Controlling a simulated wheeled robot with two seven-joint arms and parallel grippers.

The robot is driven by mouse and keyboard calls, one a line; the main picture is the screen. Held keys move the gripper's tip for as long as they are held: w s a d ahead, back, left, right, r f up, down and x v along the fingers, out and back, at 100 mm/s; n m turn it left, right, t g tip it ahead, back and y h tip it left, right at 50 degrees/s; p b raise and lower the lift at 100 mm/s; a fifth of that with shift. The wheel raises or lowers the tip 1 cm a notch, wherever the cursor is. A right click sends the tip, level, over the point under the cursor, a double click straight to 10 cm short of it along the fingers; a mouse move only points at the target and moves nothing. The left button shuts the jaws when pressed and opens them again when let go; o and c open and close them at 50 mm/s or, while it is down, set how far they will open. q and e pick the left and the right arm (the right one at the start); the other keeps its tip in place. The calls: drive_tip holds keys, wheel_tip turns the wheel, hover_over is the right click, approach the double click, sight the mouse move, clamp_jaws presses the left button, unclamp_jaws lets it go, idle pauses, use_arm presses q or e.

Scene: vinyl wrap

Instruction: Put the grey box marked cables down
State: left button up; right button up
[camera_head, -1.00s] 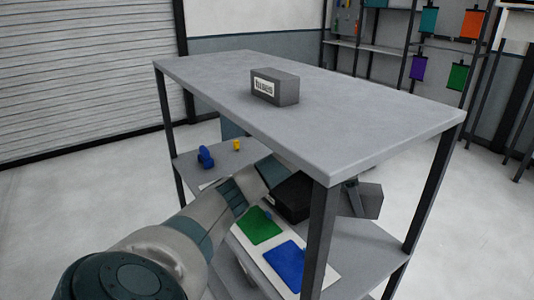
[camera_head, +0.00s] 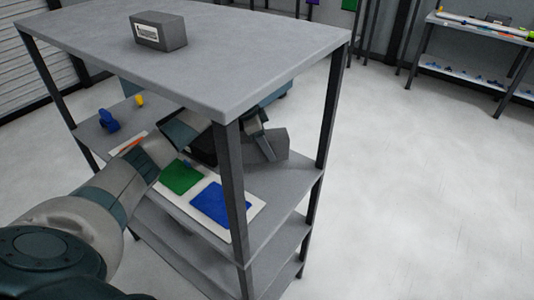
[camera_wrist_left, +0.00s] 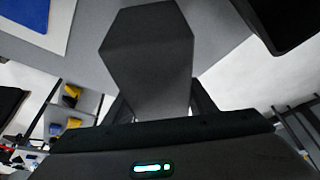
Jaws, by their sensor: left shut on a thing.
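My left gripper (camera_head: 262,148) reaches through the shelving unit from the left, behind its front post, and is shut on a plain grey box (camera_head: 280,143). The box is tilted and shows at the right end of the middle shelf (camera_head: 285,185); I cannot tell whether it touches the shelf. In the left wrist view the grey box (camera_wrist_left: 150,50) sits between the fingers (camera_wrist_left: 158,105). No marking shows on its visible faces. My right gripper is not in view.
Another grey box with a white label (camera_head: 158,32) stands on the unit's top board (camera_head: 220,55). A white sheet with a green patch (camera_head: 181,177) and a blue patch (camera_head: 218,203) lies on the middle shelf. The front post (camera_head: 232,190) stands close to my arm. The floor at right is clear.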

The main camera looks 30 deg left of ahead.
use_arm(q)
drive_tip(key=shift+f+p, duration=0.7)
drive_tip(key=shift+f, duration=1.05)
drive_tip(key=o, duration=1.6)
drive_tip(key=shift+f, duration=0.15)
drive_tip(key=shift+c, duration=0.2)
drive_tip(key=b+v, duration=0.3)
drive_tip(key=v, duration=0.9)
